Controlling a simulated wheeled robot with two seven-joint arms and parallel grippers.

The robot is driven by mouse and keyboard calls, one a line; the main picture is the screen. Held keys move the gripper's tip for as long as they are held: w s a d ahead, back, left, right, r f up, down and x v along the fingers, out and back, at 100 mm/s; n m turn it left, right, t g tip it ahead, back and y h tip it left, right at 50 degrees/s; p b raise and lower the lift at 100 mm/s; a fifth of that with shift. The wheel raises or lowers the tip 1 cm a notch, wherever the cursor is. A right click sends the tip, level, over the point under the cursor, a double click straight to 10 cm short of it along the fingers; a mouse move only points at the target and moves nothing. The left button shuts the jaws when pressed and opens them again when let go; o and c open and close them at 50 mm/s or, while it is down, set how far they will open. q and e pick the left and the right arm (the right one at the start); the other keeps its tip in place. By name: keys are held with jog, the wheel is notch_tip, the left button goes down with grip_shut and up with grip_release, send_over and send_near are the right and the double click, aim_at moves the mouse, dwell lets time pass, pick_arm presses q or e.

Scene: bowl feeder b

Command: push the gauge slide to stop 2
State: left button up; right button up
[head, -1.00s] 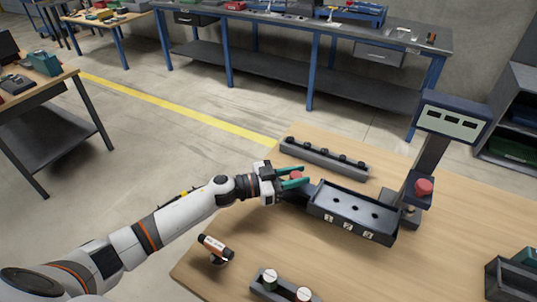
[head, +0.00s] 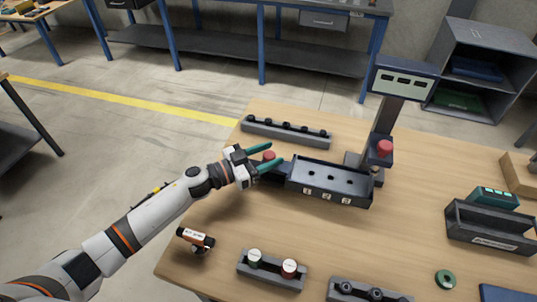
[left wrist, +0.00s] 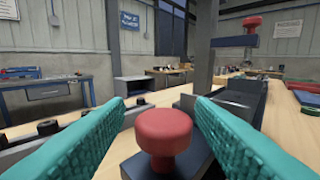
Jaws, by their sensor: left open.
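The gauge (head: 340,197) is a dark open channel on the wooden table, with a row of holes in its floor and small white numbered labels on its front wall. At its left end is a dark slide block (head: 279,178) with a red knob (head: 267,156) on top. The knob is large in the left wrist view (left wrist: 164,138). My left gripper (head: 277,152) is open, its teal fingers on either side of the knob. A gap shows on both sides in the left wrist view (left wrist: 160,105). The fingers partly hide the knob in the head view.
A post with a display box (head: 404,80) and red button (head: 384,148) stands at the channel's right end. A dark rail (head: 285,132) lies behind. Table between is clear.

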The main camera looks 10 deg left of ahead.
pick_arm(q)
jog(key=b+v, duration=0.3)
jog(key=v, duration=0.9)
jog(key=shift+o, duration=0.2)
jog(key=shift+w, duration=0.1)
